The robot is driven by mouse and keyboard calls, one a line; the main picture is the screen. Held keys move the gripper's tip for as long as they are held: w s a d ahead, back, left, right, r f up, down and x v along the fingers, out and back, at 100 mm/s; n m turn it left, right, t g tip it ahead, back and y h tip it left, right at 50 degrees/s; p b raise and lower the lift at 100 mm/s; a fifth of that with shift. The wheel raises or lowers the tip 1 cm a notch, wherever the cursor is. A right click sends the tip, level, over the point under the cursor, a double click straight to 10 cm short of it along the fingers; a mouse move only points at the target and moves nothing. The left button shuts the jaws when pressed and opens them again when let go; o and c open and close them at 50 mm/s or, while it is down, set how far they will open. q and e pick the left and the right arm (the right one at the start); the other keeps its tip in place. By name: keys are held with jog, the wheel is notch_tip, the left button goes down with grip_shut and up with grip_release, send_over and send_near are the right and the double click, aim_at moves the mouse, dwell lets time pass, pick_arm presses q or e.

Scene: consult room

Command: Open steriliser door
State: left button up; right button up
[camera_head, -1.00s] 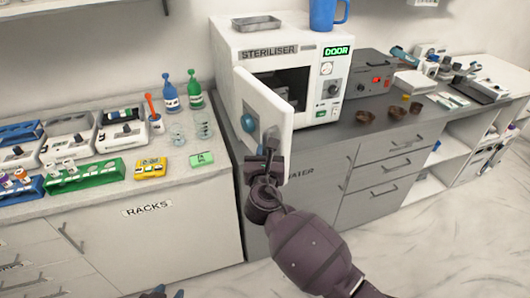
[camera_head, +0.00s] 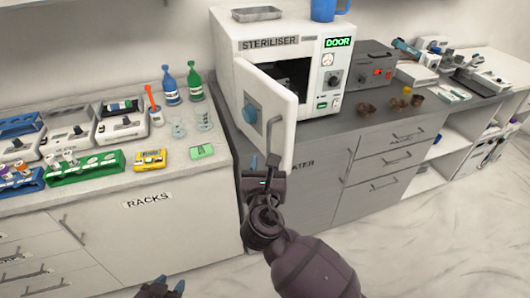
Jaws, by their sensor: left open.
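The steriliser (camera_head: 315,42) is a white box on the grey counter with a green DOOR display. Its white door (camera_head: 262,88) stands swung open toward me, hinged at the left. The dark chamber (camera_head: 292,78) shows behind it. My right gripper (camera_head: 268,170) is at the lower end of the handle, just below the door's bottom edge. Its fingers are too dark and small to tell open from shut. My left gripper (camera_head: 168,284) is open and empty at the bottom edge, its blue tips showing.
The floor in front is clear.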

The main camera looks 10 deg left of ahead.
jog(key=shift+s+d, duration=0.2)
jog(key=shift+s, duration=1.35)
